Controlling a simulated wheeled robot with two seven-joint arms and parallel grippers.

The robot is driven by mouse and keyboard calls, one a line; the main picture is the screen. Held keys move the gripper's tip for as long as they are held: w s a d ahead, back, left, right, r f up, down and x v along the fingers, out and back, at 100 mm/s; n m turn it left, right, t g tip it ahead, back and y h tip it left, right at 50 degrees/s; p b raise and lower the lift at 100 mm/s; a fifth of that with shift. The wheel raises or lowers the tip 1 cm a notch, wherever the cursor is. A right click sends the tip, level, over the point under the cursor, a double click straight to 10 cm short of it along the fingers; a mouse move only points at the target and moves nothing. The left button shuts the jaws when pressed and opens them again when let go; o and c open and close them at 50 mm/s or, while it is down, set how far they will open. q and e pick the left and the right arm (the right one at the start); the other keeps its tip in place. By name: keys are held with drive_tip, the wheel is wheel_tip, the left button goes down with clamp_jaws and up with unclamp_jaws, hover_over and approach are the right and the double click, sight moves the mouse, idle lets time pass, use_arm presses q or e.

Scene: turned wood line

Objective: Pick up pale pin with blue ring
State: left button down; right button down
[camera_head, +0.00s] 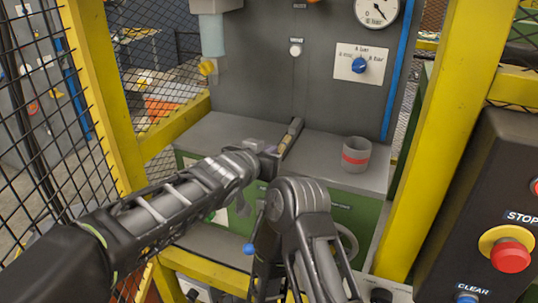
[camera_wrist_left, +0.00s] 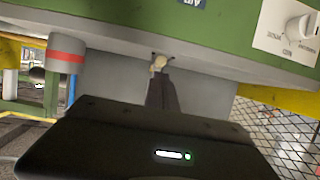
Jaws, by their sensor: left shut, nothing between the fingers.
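A small pale pin (camera_wrist_left: 159,63) shows in the left wrist view, right at the tips of my left gripper. A pale tan piece (camera_head: 295,126) at the same spot in the head view is probably this pin. No blue ring can be made out on it. My left gripper (camera_wrist_left: 162,78) is shut with nothing between its fingers. Its tips are close to the pin; I cannot tell whether they touch it. In the head view the left gripper (camera_head: 288,141) reaches over the grey ledge. My right gripper is not in view.
A grey cup with a red band (camera_head: 356,155) stands on the grey ledge (camera_head: 325,150) to the right. A grey panel with a blue knob (camera_head: 358,65) rises behind. Yellow posts (camera_head: 437,130) and mesh frame the opening. A control box with a red stop button (camera_head: 510,256) is at right.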

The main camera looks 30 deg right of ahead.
use_arm(q)
drive_tip(key=shift+a, duration=0.1)
drive_tip(key=b+v, duration=0.3)
drive_tip(key=v, duration=0.4)
drive_tip(key=shift+s+a, duration=0.2)
drive_tip(key=shift+a, duration=0.05)
